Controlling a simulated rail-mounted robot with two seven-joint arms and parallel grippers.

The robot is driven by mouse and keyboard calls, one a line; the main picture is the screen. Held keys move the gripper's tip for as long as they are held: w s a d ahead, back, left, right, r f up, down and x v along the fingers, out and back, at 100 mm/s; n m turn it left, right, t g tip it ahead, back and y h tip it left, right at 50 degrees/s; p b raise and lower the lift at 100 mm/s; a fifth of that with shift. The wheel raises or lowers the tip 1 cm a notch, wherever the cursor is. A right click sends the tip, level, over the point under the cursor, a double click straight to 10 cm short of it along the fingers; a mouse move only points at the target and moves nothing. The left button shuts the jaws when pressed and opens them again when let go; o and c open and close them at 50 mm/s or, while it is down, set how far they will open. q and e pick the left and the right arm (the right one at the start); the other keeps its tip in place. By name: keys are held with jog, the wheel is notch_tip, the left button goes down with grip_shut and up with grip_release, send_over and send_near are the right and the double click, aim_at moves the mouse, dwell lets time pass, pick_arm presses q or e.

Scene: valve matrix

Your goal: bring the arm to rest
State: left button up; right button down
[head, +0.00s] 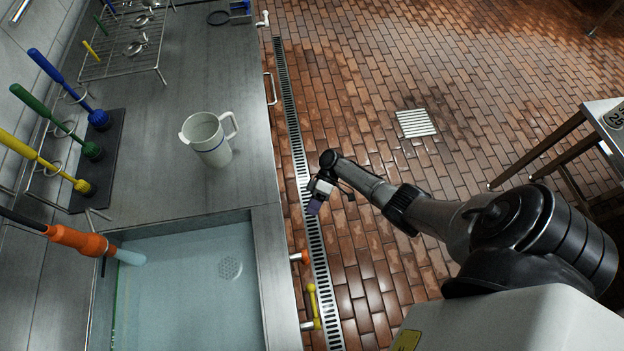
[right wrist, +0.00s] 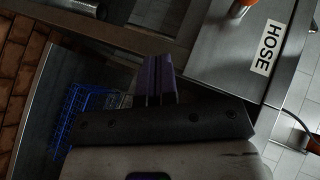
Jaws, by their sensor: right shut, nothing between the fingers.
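My right arm reaches in from the right in the head view, and its gripper (head: 314,206) hangs over the floor beside the counter front. In the right wrist view the purple fingers of the right gripper (right wrist: 160,78) are together with nothing between them. The gripper is apart from the counter, the sink and the pitcher. My left gripper is not in view.
A white pitcher (head: 208,141) stands on the steel counter (head: 170,110). A sink (head: 190,290) holds water, with an orange hose nozzle (head: 80,240) over it. Yellow (head: 313,305) and orange (head: 299,257) valve handles stick out of the counter front. A steel table (head: 605,125) stands right. The brick floor between is clear.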

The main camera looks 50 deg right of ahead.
dwell(0.3)
jog(key=s+a+f+g+h, duration=0.2)
jog(key=s+a+h, duration=0.3)
jog(key=s, duration=0.2)
jog(key=s+a+r+m+t+h, duration=0.1)
jog(key=s+a+r+t+h, duration=0.15)
jog(key=r, duration=0.25)
jog(key=s+a+r+t+h, duration=0.2)
jog(key=s+r+h, duration=0.2)
jog(key=r, duration=0.1)
notch_tip(320, 180, up, 38)
jog(key=s+m+t+h+p, duration=0.1)
jog(key=m+t+p, duration=0.1)
jog(key=p, duration=2.7)
jog(key=shift+s+t, duration=0.4)
jog(key=shift+t, duration=0.15)
jog(key=shift+h, duration=0.25)
